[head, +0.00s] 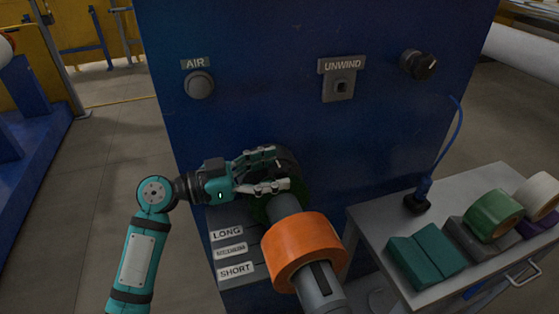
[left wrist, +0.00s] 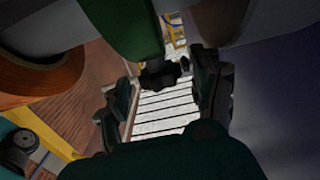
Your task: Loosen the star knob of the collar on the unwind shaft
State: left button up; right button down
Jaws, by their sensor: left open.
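The unwind shaft (head: 284,206) is a grey bar coming out of the blue machine face, with an orange roll (head: 306,243) on it. A dark green collar (head: 260,210) sits on the shaft near the machine, partly hidden by my gripper. It shows brighter green in the left wrist view (left wrist: 138,30). The dark star knob (left wrist: 158,74) is below the collar there. My left gripper (head: 281,168) is open beside the shaft. In the left wrist view its fingers stand on both sides of the knob; contact cannot be told. My right gripper is out of view.
The blue machine face (head: 250,100) carries an AIR button (head: 199,85), an UNWIND switch (head: 340,87) and a black knob (head: 418,65). LONG and SHORT labels (head: 237,269) sit left of the shaft. A grey cart (head: 380,222) at right holds rolls and teal blocks.

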pick_arm(q)
jog(key=shift+x, duration=0.9)
jog(key=c, duration=1.2)
